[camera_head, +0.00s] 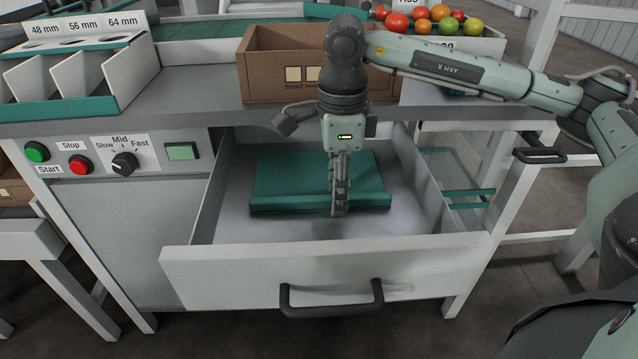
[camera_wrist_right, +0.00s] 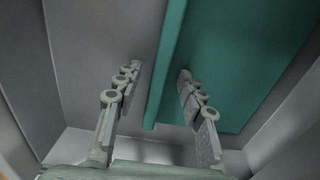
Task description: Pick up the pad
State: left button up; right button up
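The pad (camera_head: 285,180) is a flat teal sheet with a thicker front edge. It lies in the open drawer (camera_head: 325,275). My right gripper (camera_head: 339,213) points down into the drawer, with its fingers at the pad's front edge, right of the pad's middle. In the right wrist view, the fingers (camera_wrist_right: 158,74) are apart. The pad's raised edge (camera_wrist_right: 168,70) runs between them, and the pad's flat part (camera_wrist_right: 235,60) lies behind the right-hand finger. I cannot tell whether a finger touches the pad. My left gripper is not in view.
The drawer walls surround the gripper, and a dark handle (camera_head: 332,300) is on its front. Above it, the counter holds a cardboard box (camera_head: 268,75), a white sizing rack (camera_head: 128,75) and a tray of tomatoes (camera_head: 480,46). Control buttons (camera_head: 78,165) are at the left.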

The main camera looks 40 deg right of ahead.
jog(key=shift+c, duration=0.5)
grip_shut()
